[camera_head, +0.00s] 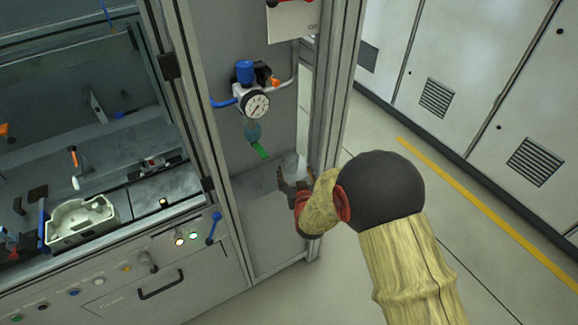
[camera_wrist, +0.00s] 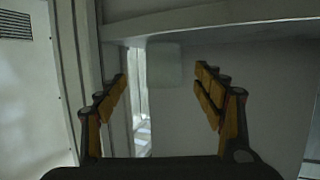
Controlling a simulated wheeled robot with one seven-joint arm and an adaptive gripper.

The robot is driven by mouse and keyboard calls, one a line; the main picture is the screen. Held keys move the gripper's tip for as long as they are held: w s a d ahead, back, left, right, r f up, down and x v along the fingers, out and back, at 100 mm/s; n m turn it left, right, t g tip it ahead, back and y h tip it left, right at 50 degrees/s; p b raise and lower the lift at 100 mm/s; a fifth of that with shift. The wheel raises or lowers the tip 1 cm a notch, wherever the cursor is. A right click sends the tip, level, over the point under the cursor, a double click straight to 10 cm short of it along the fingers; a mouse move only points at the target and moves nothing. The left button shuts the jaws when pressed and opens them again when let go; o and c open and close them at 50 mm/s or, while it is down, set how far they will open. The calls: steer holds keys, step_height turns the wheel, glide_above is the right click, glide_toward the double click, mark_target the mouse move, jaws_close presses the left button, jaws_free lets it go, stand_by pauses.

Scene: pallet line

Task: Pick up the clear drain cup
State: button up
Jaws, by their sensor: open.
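The clear drain cup (camera_head: 296,163) stands on the grey ledge inside the cabinet bay, close to the metal post. In the wrist view it shows as a pale, see-through block (camera_wrist: 164,64) ahead of the fingers, between their tips in the picture. My gripper (camera_head: 287,184) reaches into the bay from the right, in front of the cup. In the wrist view my gripper (camera_wrist: 161,80) is open, with nothing held. The fingers partly cover the cup's lower part in the head view, and contact cannot be told.
A pressure gauge (camera_head: 257,105) with a blue-knobbed regulator (camera_head: 245,72), a bluish bowl (camera_head: 252,131) and a green piece (camera_head: 260,150) hangs above left of the cup. The metal post (camera_head: 333,85) stands close to my gripper. Open floor lies right.

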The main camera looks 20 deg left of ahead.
mark_target(289, 158)
steer(key=shift+b+x, duration=0.45)
steer(key=shift+x, duration=1.05)
steer(key=x, duration=0.1)
steer(key=b+x, duration=0.1)
steer(key=x, duration=0.1)
steer(key=b+x, duration=0.1)
steer(key=x, duration=0.1)
steer(key=shift+s+a+r, duration=0.1)
steer(key=shift+a+r, duration=0.15)
steer(key=shift+r, duration=0.05)
steer(key=shift+c, duration=1.4)
steer(key=c, duration=0.9)
